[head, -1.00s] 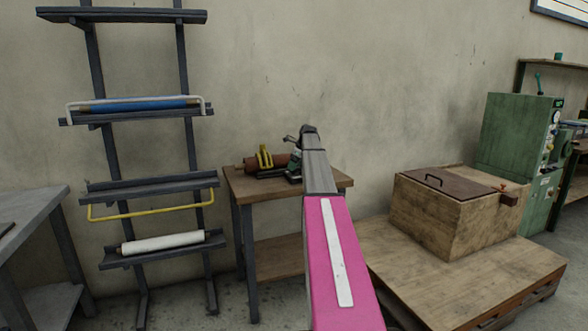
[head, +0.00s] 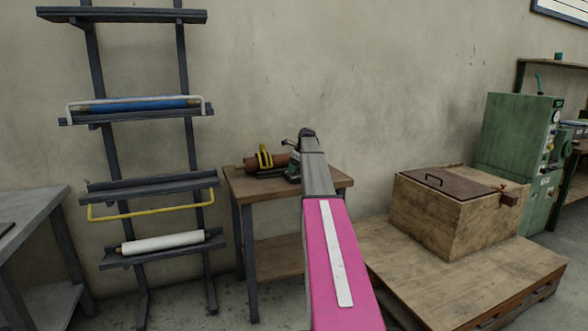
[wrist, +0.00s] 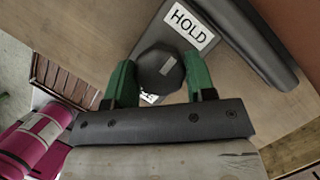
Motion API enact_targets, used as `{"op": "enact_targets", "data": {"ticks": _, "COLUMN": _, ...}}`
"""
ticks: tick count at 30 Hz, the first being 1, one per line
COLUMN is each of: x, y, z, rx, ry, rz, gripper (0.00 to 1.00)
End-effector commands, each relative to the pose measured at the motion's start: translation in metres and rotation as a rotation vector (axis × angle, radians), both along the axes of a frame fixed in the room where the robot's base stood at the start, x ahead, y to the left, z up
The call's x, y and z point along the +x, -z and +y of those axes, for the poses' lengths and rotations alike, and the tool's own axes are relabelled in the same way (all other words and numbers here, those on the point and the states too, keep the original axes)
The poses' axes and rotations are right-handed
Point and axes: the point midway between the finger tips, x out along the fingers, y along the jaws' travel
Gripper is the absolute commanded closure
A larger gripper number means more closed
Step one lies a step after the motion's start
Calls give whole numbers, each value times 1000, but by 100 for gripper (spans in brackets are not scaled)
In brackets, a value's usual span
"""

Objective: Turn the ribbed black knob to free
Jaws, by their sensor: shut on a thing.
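The black knob (wrist: 160,72) is faceted and carries a small grey mark on its top. It sits on a dark plate with a white HOLD label (wrist: 190,25) above and to the right of it. My gripper (wrist: 158,84) has green fingers, one on each side of the knob, shut on it. A second white label (wrist: 150,98) shows partly below the knob; its text is mostly covered. In the head view, my arm hides the knob at the small wooden table (head: 325,184).
On the table lie a brown roll (head: 250,162) and a yellow clamp-like part (head: 265,156). A rack (head: 112,187) with rolls stands left. A wooden box (head: 445,219) on a pallet (head: 430,258) and a green machine (head: 512,135) stand right. A black bar (wrist: 255,45) lies near my right finger.

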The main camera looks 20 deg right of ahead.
Motion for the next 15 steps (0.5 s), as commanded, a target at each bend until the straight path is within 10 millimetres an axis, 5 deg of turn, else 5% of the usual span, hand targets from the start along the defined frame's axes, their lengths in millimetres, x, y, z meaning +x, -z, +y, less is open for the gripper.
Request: {"op": "enact_targets", "data": {"ticks": 15, "x": 3, "y": -1, "z": -1, "rx": 1, "ry": -361, "rz": 0, "gripper": 73}}
